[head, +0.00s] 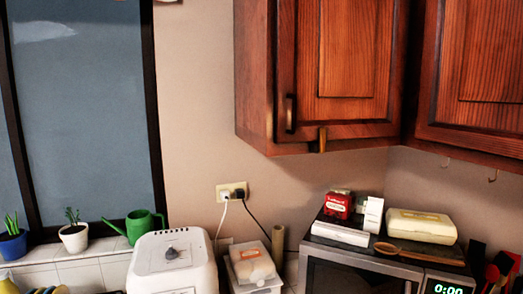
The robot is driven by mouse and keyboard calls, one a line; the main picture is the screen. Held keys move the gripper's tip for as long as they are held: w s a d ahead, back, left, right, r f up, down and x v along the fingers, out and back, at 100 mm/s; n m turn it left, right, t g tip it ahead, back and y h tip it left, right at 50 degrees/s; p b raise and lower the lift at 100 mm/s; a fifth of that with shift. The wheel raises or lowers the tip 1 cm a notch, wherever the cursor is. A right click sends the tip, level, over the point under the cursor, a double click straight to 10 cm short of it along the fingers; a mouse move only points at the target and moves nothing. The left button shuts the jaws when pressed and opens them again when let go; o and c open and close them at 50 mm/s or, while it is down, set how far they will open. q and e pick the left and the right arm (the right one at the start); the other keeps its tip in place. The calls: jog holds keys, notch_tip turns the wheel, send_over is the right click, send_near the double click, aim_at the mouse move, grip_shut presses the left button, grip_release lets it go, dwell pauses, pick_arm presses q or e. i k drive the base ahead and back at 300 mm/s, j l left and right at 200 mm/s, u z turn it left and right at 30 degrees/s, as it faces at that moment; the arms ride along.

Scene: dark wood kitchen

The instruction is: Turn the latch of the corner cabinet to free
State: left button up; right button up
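The corner cabinet (345,50) hangs high on the wall at the right in the head view, made of reddish-brown wood. Its door looks shut. A dark vertical handle (289,114) sits near the left edge of the door. A small brass-coloured latch (322,139) is at the bottom edge of the door, standing upright across the gap to the cabinet's lower rim. Neither of my grippers shows in the head view.
A microwave (360,268) stands below the cabinet, with a red box (338,205), a cream box (421,226) and a wooden spoon (397,251) on top. A white appliance (172,262) and a green watering can (139,226) are left. The wall beside the cabinet is clear.

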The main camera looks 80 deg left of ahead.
aim_at(323, 132)
jog(key=u, duration=2.35)
jog(key=l, duration=0.1)
